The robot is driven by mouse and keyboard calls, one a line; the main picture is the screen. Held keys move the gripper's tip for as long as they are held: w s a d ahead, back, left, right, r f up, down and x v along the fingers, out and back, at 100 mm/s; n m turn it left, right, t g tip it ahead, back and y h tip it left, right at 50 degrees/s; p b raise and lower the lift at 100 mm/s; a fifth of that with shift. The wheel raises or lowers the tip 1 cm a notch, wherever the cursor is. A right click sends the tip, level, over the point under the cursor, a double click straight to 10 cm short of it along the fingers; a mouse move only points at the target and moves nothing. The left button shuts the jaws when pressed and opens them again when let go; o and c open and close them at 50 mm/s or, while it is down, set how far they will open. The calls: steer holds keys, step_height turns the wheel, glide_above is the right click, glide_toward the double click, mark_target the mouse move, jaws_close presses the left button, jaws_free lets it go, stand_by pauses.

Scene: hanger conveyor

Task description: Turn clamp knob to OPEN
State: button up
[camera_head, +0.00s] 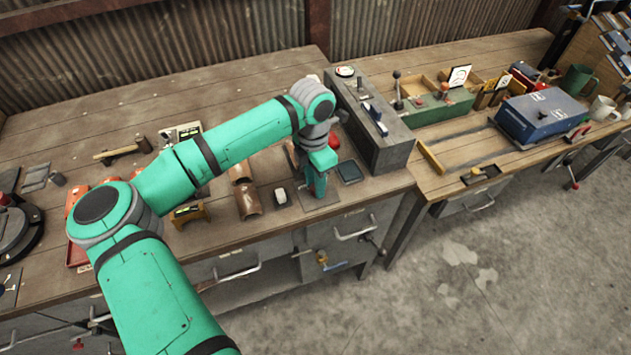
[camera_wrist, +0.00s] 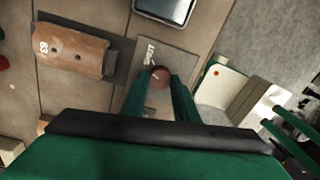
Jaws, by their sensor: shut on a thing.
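The clamp knob (camera_wrist: 159,73) is a small reddish-brown round knob on a grey plate (camera_wrist: 178,62) in the wrist view. In the head view my gripper (camera_head: 318,185) points down at the plate (camera_head: 326,202) near the bench's front edge, and hides the knob. The knob's pointing direction cannot be told.
A brown curved block (camera_wrist: 75,50) lies left of the plate. A dark-framed square device (camera_head: 349,172) lies close to the right of my gripper. A tall grey housing (camera_head: 385,145) stands behind it. Drawers with handles (camera_head: 355,230) are below the bench edge.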

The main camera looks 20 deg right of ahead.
steer(key=n, duration=0.7)
steer(key=shift+s, duration=0.1)
steer(key=n, duration=0.6)
steer(key=shift+d, duration=0.1)
steer(key=shift+n+t, duration=0.3)
steer(key=shift+n, duration=0.1)
steer(key=o, duration=1.1)
steer(key=shift+c, duration=0.2)
steer(key=shift+r, duration=0.6)
step_height(320, 180, up, 10)
steer(key=shift+a+f, duration=0.15)
steer(key=shift+a, duration=0.1)
